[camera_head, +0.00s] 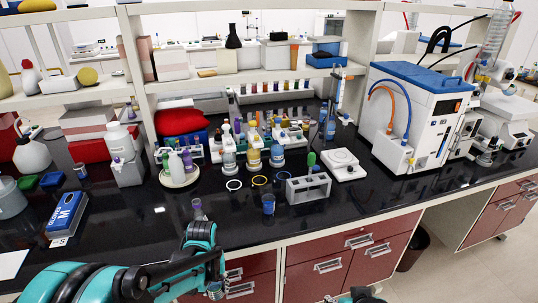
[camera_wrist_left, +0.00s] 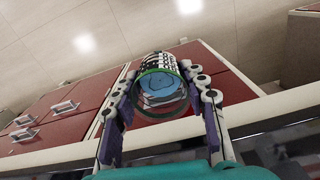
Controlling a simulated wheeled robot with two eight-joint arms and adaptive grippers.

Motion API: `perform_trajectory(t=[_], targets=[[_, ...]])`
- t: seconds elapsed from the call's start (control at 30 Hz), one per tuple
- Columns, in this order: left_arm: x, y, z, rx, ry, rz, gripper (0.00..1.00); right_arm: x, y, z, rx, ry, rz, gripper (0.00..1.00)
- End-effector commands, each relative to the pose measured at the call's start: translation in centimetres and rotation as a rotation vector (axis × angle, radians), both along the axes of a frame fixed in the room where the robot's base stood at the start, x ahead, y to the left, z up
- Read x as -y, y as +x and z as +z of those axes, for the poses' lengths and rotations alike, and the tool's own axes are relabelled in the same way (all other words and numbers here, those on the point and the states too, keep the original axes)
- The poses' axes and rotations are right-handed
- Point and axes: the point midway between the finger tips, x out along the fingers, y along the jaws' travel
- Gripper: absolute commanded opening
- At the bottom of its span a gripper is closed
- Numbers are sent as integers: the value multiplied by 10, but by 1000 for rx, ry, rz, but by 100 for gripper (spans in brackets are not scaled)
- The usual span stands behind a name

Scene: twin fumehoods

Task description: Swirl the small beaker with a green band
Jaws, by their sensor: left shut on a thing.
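The small beaker (camera_wrist_left: 160,92) shows close up in the left wrist view. It is clear, with a green band, black-and-white markings and blue liquid inside. My left gripper (camera_wrist_left: 161,82) is shut on it, with one finger on each side. In the head view my left gripper (camera_head: 214,284) is low at the front of the bench, before the red drawers. The beaker is hard to make out there. Only a small part of my right arm shows at the bottom edge of the head view, and its fingers cannot be made out.
A small purple vessel (camera_head: 197,209) and a blue vessel (camera_head: 268,204) stand near the front of the black bench (camera_head: 330,220). A grey rack (camera_head: 308,188), a white balance (camera_head: 343,164) and several bottles stand behind. Red drawers (camera_head: 304,277) lie below the bench edge.

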Motion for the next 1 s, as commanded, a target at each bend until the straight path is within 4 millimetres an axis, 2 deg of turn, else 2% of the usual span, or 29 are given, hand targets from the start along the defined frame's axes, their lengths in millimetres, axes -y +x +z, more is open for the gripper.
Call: perform_trajectory(t=[0.1, 0.13, 0.2, 0.23, 0.27, 0.3, 0.33, 0.37, 0.47, 0.5, 0.6, 0.63, 0.67, 0.7, 0.73, 0.77, 0.83, 0.87, 0.9, 0.97, 1.0], targets=[[-10, -1, -10, 0, 0, -103, 12, 0, 0, -5, 0, 0, 0, 48], [-19, -1, -11, 0, 0, -117, 12, 0, 0, -5, 0, 0, 0, 48], [-58, -2, -12, 0, 1, -134, 12, 0, 0, -6, 0, 0, 0, 48], [-63, -2, -13, 0, 0, -146, 12, 0, 0, -6, 0, 0, 0, 48], [-54, -2, -13, 0, -1, -163, 12, 0, 0, -6, 0, 0, 0, 48], [-28, -2, -13, 0, -2, -179, 12, 0, 0, -6, 0, 0, 0, 48], [-15, -2, -13, 0, -1, -180, 12, 0, 0, -5, 0, 0, 0, 48], [-10, -2, -13, 0, 0, -175, 12, 0, 0, -5, 0, 0, 0, 48], [-59, -2, -12, 0, 1, -151, 12, 0, 0, -5, 0, 0, 0, 48], [-62, -2, -12, 0, 0, -159, 12, 0, 0, -5, 0, 0, 0, 48], [-12, -2, -12, 0, 0, -177, 12, 0, 0, -5, 0, 0, 0, 48], [-11, -2, -12, 0, 0, -172, 12, 0, 0, -5, 0, 0, 0, 48], [-25, -2, -12, 0, 1, -160, 12, 0, 0, -5, 0, 0, 0, 48], [-51, -2, -12, 0, 1, -149, 12, 0, 0, -5, 0, 0, 0, 48], [-61, -2, -12, 0, 0, -152, 12, 0, 0, -5, 0, 0, 0, 48], [-62, -2, -12, 0, 0, -159, 12, 0, 0, -5, 0, 0, 0, 48], [-22, -2, -12, 0, -1, -179, 12, 0, 0, -5, 0, 0, 0, 48], [-12, -2, -12, 0, 0, -177, 12, 0, 0, -5, 0, 0, 0, 48], [-14, -2, -12, 0, 1, -167, 12, 0, 0, -5, 0, 0, 0, 48], [-51, -2, -12, 0, 1, -149, 12, 0, 0, -5, 0, 0, 0, 48], [-63, -2, -12, 0, 0, -153, 12, 0, 0, -5, 0, 0, 0, 48]])
